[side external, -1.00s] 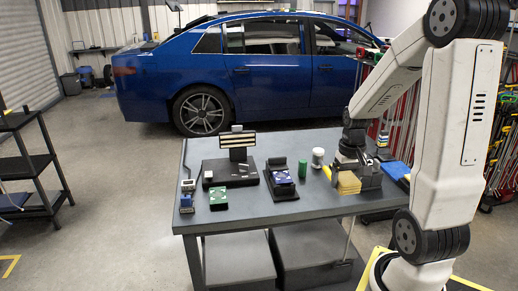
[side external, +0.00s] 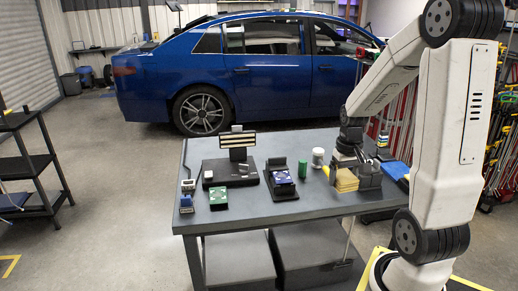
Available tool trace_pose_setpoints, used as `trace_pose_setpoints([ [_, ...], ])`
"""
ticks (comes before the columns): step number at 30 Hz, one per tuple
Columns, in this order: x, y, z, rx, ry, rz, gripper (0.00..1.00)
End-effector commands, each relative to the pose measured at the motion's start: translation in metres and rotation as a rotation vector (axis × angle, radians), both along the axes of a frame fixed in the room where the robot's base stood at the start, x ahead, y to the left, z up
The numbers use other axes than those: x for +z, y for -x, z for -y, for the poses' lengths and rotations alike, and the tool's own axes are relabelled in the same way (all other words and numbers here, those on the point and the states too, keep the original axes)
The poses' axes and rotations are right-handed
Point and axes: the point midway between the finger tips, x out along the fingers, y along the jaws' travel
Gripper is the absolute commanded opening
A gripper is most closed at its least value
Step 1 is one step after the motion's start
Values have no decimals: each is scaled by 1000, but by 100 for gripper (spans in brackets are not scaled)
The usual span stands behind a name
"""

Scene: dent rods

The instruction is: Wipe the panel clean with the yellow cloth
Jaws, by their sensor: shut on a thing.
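The yellow cloth (side external: 346,181) shows as a folded pad at the right end of the grey table. My gripper (side external: 345,164) points down over it, shut on the cloth; the fingertips are small and partly hidden. Whether the cloth still touches the table or a holder is hard to tell. A small blue panel (side external: 283,178) with pale marks lies tilted in a dark holder near the table's middle, left of my gripper and apart from it.
Between panel and gripper stand a green cylinder (side external: 303,169) and a white-topped jar (side external: 318,157). A striped board (side external: 237,141) on a dark base and a green box (side external: 218,197) are further left. A blue car (side external: 250,70) stands behind. The table (side external: 262,212) is clear along its front.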

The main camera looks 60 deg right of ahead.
Motion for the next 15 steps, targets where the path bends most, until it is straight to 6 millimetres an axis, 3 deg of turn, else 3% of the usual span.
trace_pose_setpoints([
  [8, 1, -39, 17, 266, -1, 0, 40],
  [15, -1, -85, 32, 589, -2, 0, 40],
])
